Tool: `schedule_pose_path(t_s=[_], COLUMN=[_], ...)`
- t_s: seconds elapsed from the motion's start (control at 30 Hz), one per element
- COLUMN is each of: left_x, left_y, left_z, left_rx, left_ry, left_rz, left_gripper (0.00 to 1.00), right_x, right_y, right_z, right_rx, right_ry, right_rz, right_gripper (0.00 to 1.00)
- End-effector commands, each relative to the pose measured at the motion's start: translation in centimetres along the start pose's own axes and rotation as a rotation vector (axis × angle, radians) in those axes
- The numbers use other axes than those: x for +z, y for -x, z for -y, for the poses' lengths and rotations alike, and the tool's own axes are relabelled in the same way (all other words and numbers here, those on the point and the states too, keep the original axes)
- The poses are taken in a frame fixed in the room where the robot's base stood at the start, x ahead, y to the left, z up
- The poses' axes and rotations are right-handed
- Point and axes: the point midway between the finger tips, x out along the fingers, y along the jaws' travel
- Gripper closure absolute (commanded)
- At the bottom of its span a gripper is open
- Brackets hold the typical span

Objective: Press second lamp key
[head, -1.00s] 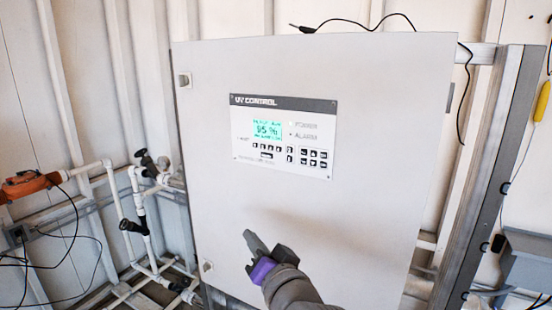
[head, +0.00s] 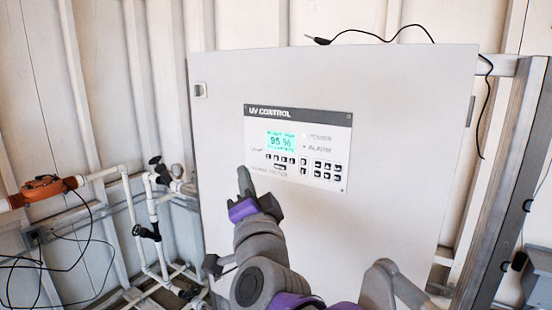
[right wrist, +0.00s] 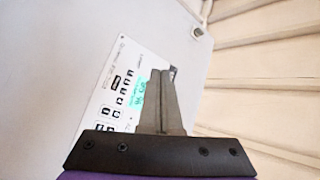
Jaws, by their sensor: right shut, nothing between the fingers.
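The UV control panel (head: 330,130) is on the front of a large white cabinet, with a lit green screen (head: 281,141) reading 95 %. Below the screen is a row of small dark lamp keys; the second from the left (head: 276,159) shows in the head view. My right gripper (head: 244,178) is shut and empty, its fingertips pointing up just left of and below the key row. In the right wrist view the closed fingers (right wrist: 160,95) overlap the edge of the screen; several keys (right wrist: 117,101) show left of them. Contact with the panel cannot be told. My left gripper is not in view.
More keys (head: 328,171) form a block at the panel's right. The white cabinet door (head: 400,180) is bare around the panel. White pipes with black valves (head: 146,232) stand at left. A black cable (head: 385,38) lies over the cabinet top.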

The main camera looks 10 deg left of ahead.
Motion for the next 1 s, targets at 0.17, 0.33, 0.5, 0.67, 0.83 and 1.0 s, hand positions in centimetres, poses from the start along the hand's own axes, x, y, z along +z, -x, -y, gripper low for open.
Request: schedule_pose_path(t_s=[0.17, 0.33, 0.5, 0.67, 0.83, 1.0], left_x=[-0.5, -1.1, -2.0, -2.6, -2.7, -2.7], left_y=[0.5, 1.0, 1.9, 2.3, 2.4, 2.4], left_z=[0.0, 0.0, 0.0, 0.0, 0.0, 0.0], left_rx=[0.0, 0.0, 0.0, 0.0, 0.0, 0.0], left_ry=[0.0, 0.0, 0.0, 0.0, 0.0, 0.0], left_rz=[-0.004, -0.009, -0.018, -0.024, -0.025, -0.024], left_gripper=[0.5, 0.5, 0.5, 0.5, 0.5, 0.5], right_x=[-1.3, -2.6, -3.6, -4.1, -4.2, -4.2], right_y=[-1.6, -3.3, -4.8, -5.5, -5.7, -5.7], right_z=[-1.0, -2.2, -3.1, -3.8, -4.2, -4.2], right_rx=[0.001, 0.0, -0.001, 0.0, 0.001, 0.001], right_ry=[0.005, 0.005, 0.005, 0.004, 0.002, 0.001], right_rz=[-0.003, -0.003, -0.003, 0.0, 0.0, 0.001], right_gripper=[1.0, 1.0, 1.0, 1.0, 1.0, 1.0])
